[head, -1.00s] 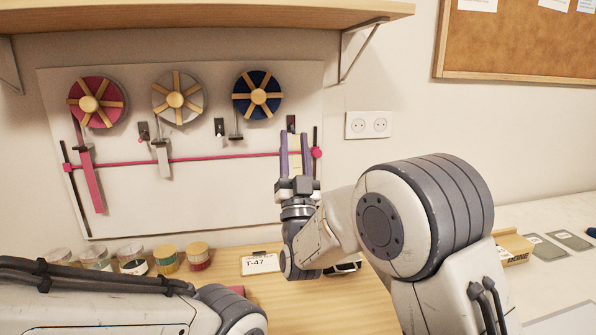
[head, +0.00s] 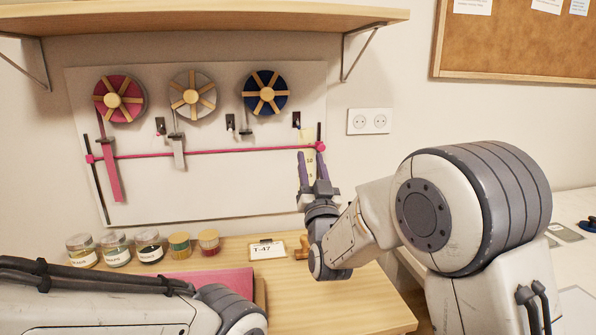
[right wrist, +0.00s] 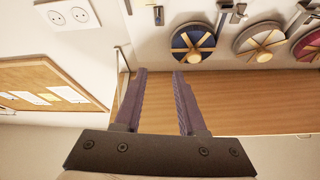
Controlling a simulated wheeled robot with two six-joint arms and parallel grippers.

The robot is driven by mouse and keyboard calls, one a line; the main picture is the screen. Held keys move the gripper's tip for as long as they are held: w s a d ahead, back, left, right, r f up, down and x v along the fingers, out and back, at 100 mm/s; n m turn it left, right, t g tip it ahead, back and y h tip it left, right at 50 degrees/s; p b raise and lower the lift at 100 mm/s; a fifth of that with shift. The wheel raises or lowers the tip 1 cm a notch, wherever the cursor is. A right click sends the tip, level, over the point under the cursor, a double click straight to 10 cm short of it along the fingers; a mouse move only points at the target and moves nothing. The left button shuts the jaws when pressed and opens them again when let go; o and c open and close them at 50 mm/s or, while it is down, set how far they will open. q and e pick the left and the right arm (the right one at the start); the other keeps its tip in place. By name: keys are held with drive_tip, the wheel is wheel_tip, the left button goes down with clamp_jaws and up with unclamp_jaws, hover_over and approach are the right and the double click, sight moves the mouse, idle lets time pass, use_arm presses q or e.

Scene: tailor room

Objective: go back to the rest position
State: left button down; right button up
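My right gripper (head: 312,170) is raised in front of the right end of the wall board (head: 250,185), its purple fingers pointing up. The right wrist view shows the same gripper (right wrist: 158,85) with its fingers apart and nothing between them.
Pink (head: 119,98), grey (head: 192,94) and blue (head: 265,92) reels hang on the board below a wooden shelf (head: 200,22). Several jars (head: 150,246), a T-47 card (head: 267,250) and a pink flat thing (head: 215,281) are on the wooden table (head: 370,300).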

drive_tip(key=d+f+g, duration=0.5)
drive_tip(key=f+g, duration=0.2)
drive_tip(key=f, duration=0.5)
drive_tip(key=s+d+f+g+h, duration=0.1)
drive_tip(key=s+d+f+g, duration=0.1)
drive_tip(key=s+f, duration=0.3)
drive_tip(key=s+d+f+g+h, duration=0.1)
drive_tip(key=s+d+f+g, duration=0.2)
drive_tip(key=s, duration=0.3)
drive_tip(key=s+d+f+g, duration=0.3)
drive_tip(key=s+f+g, duration=0.1)
drive_tip(key=s+f, duration=0.1)
drive_tip(key=shift+s+d+f+n+g+h, duration=0.15)
drive_tip(key=shift+f+n+g+h, duration=0.2)
drive_tip(key=shift+f, duration=0.45)
drive_tip(key=s+d+f+g, duration=0.2)
drive_tip(key=s+f+g, duration=0.15)
drive_tip(key=s, duration=0.55)
drive_tip(key=s+a+f+n+g+b, duration=0.35)
drive_tip(key=s+a+n+b, duration=0.35)
drive_tip(key=s+a+b, duration=0.5)
drive_tip(key=s+a+r+p, duration=0.1)
drive_tip(key=s+r+p, duration=0.2)
drive_tip(key=r+p, duration=1.5)
drive_tip(key=p, duration=0.2)
drive_tip(key=shift+a+r+p, duration=0.15)
drive_tip(key=shift+p, duration=0.2)
